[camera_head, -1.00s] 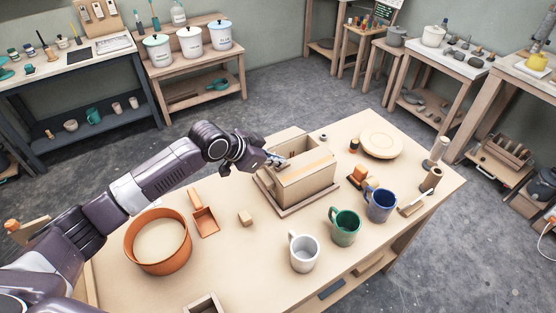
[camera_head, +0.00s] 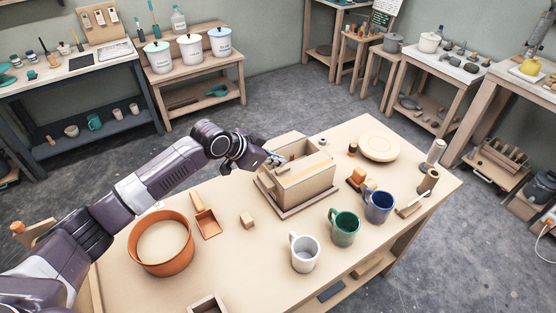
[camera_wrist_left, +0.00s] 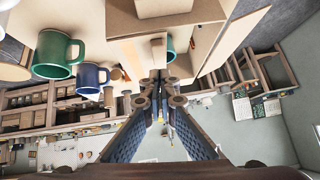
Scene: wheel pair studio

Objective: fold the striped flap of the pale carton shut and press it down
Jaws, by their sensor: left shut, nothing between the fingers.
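The pale carton (camera_head: 306,190) stands on a wooden base on the table, its top at least partly open. A flap with a yellow-orange stripe (camera_head: 306,173) lies along its near long side; I cannot tell its exact angle. My left gripper (camera_head: 279,161) is shut and empty at the carton's left end, near the rim. In the left wrist view the shut fingers (camera_wrist_left: 160,82) point toward the carton's pale panels (camera_wrist_left: 182,14); whether they touch is unclear. My right gripper is not in view.
White (camera_head: 304,254), green (camera_head: 345,229) and blue (camera_head: 379,206) mugs stand in front of the carton. An orange round pot (camera_head: 133,249), a scoop (camera_head: 207,226) and a small block (camera_head: 247,220) lie to the left. A round pale disc (camera_head: 378,148) is behind right.

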